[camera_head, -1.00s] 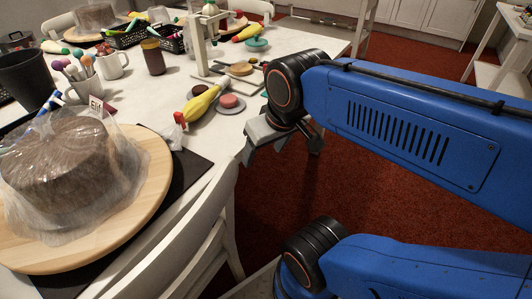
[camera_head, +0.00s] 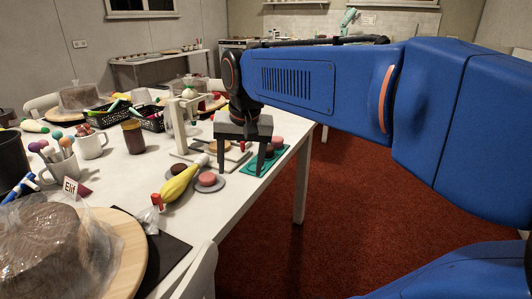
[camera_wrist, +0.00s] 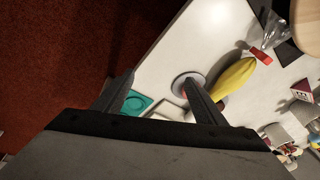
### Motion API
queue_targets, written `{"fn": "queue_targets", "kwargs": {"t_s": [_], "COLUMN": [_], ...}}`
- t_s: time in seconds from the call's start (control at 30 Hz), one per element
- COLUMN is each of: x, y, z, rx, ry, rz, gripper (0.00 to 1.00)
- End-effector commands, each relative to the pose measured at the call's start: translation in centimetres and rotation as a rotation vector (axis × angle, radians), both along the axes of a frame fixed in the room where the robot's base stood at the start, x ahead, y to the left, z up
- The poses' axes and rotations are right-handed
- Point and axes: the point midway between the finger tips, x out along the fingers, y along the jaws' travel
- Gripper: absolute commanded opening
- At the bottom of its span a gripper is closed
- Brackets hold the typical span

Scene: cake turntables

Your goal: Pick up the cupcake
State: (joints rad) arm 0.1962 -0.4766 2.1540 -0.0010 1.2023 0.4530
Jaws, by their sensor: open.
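My gripper (camera_head: 239,173) is open, fingers pointing down over the right edge of the white table, with nothing seen between them; in the wrist view its two fingers (camera_wrist: 158,75) are spread wide. A pink round cake-like item (camera_head: 207,179) sits on a grey saucer (camera_head: 219,187), left of the gripper. Smaller pink rounds (camera_head: 277,142) show on a teal tray (camera_head: 254,170) just behind and right of the fingers. I cannot tell which of these is the cupcake. In the wrist view the grey saucer (camera_wrist: 181,79) is partly hidden by the right finger, and the teal tray (camera_wrist: 137,103) lies between the fingers.
A white stand (camera_head: 180,125), mugs (camera_head: 92,144) and a jar (camera_head: 133,138) stand farther left. A plastic-wrapped cake (camera_head: 45,250) is at front left.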

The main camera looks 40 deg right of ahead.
Motion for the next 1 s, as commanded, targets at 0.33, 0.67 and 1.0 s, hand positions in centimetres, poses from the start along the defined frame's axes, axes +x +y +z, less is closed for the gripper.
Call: {"fn": "queue_targets", "kwargs": {"t_s": [0.33, 0.67, 1.0], "x": [7.7, 13.0, 14.7], "y": [-8.1, -17.2, -21.7], "z": [6.1, 9.4, 10.1], "rx": [0.096, 0.165, 0.190], "ry": [0.090, 0.167, 0.201], "rz": [-0.474, -0.913, -1.113], "gripper": [0.65, 0.65, 0.65]}}
